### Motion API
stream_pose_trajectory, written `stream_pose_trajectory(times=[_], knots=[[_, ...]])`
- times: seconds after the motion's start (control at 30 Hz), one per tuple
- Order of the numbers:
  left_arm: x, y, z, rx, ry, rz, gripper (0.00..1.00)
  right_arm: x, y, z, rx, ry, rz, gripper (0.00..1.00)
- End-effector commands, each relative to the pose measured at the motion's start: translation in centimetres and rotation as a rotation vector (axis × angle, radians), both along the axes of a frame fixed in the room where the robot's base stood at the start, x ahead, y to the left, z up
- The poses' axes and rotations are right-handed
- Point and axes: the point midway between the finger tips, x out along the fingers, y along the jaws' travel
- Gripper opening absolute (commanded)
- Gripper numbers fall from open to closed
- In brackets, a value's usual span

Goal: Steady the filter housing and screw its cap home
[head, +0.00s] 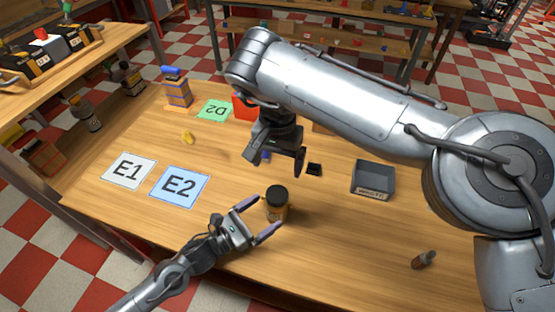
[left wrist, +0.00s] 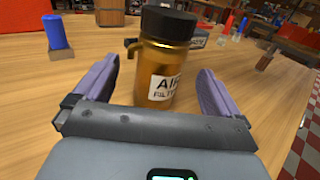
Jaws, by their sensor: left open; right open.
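The filter housing (head: 277,210) is an amber, jar-like body standing upright on the table. Its black cap (head: 277,193) sits on top; I cannot tell how tightly.
A dark grey labelled tray (head: 373,180) stands to the right. A small black block (head: 314,169) lies behind the housing. Mats E1 (head: 129,171), E2 (head: 180,187) and D2 (head: 213,110) lie left. The table front is mostly clear.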

Motion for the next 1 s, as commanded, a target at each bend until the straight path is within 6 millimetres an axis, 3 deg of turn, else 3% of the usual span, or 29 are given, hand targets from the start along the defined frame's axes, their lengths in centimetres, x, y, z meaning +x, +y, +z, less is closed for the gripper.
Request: stream_pose_trajectory(times=[0.3, 1.0], knots=[[-2.1, 2.7, 0.0, -0.001, 0.001, 0.0, 0.98, 0.0, 0.0, -0.3, 0.0, 0.0, 0.0, 0.93], [-2.3, 3.0, 0.0, -0.001, 0.001, 0.0, 0.98, 0.0, 0.0, -0.3, 0.0, 0.0, 0.001, 0.93]])
